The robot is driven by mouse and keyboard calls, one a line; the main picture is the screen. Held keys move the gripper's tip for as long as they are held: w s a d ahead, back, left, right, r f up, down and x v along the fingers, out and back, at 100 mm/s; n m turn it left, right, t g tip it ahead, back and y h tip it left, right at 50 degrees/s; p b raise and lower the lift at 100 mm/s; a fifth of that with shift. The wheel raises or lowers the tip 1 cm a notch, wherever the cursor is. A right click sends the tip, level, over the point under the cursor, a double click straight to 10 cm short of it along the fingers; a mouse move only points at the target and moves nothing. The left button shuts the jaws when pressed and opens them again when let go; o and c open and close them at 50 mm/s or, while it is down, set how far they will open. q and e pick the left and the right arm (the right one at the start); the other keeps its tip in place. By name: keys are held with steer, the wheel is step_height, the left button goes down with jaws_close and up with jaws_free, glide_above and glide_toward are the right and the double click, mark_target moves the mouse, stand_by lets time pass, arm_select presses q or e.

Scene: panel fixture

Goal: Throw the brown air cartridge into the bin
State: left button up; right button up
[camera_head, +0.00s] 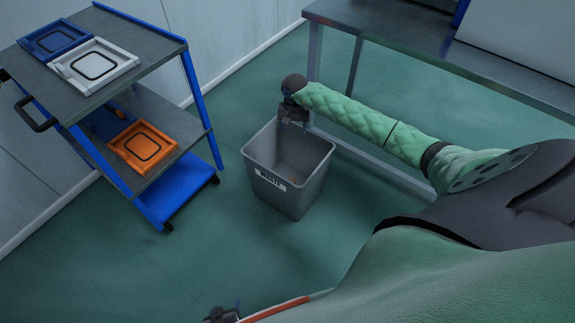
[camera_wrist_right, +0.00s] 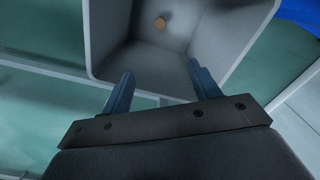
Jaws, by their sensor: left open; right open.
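The grey waste bin (camera_head: 281,198) stands upright on the floor with its top open. My right gripper (camera_head: 292,119) is above the bin's far rim. In the right wrist view my right gripper's two fingers (camera_wrist_right: 159,90) are apart with nothing between them. Beyond them is the inside of the bin (camera_wrist_right: 215,50). A small round brown piece, which looks like the brown air cartridge (camera_wrist_right: 160,23), lies inside the bin on its floor, apart from the fingers. My left gripper (camera_head: 222,312) is open at the bottom edge of the head view, partly cut off.
A blue-framed cart (camera_head: 192,95) stands at the left with blue and white frames (camera_head: 97,65) on top and an orange frame (camera_head: 143,146) on its lower shelf. A grey metal table (camera_head: 440,50) stands at the back right. The floor around the bin is clear.

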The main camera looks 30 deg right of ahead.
step_height(320, 180, up, 5)
steer(key=shift+f, duration=0.2)
stand_by(0.5)
